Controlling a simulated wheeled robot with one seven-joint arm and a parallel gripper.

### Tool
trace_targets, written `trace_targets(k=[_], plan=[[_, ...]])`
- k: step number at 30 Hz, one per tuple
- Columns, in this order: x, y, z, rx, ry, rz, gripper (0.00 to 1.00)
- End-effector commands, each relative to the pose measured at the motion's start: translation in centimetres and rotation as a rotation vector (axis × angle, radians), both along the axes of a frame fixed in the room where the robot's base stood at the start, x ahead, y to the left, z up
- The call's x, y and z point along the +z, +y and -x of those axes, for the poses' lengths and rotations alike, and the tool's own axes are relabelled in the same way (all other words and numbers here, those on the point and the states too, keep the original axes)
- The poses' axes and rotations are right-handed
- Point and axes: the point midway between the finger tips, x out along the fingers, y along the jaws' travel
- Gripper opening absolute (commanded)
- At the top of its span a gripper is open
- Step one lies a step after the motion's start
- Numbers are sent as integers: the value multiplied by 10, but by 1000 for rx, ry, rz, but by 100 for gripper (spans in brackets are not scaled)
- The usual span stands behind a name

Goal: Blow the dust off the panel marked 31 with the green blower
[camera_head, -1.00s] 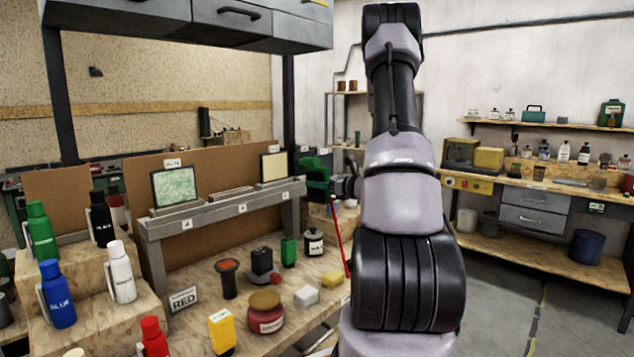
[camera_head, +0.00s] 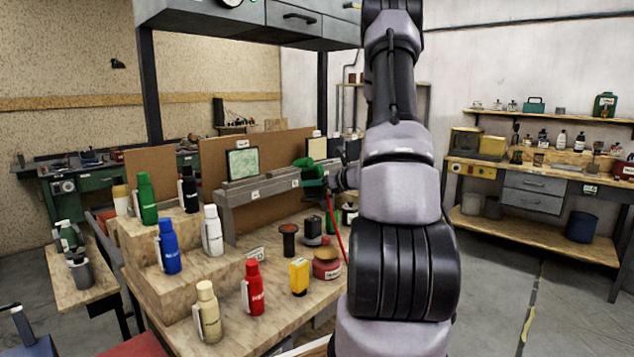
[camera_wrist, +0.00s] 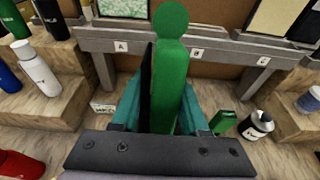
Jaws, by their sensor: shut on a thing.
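My gripper (camera_wrist: 167,115) is shut on the green blower (camera_wrist: 172,75), which stands upright between the teal fingers with its round end away from the wrist. In the head view the blower (camera_head: 311,171) shows just left of my arm, near the right part of the grey rail. A green speckled panel (camera_head: 243,163) stands on the rail's left part. A pale yellow panel (camera_head: 315,148) stands further right, partly hidden by the blower. The rail (camera_wrist: 150,44) bears tags A, B and C. I cannot read a 31 on any panel.
Several bottles, including blue (camera_head: 168,247), white (camera_head: 213,231), red (camera_head: 253,288) and cream (camera_head: 207,315), stand on the wooden steps and bench at left. A yellow box (camera_head: 299,276) and a red jar (camera_head: 326,264) stand on the bench front. Open floor lies right of my arm.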

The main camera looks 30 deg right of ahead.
Motion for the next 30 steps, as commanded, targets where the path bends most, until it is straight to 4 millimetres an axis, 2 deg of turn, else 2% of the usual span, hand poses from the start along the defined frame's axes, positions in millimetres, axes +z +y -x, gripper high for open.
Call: trace_targets(k=[6, 14, 24, 30], plan=[[-9, 13, -33, 3, -2, -1, 24], [-8, 60, -13, 5, 0, -2, 24], [-7, 137, 15, 6, -1, -3, 24], [-8, 175, 30, 5, -1, -2, 24]])
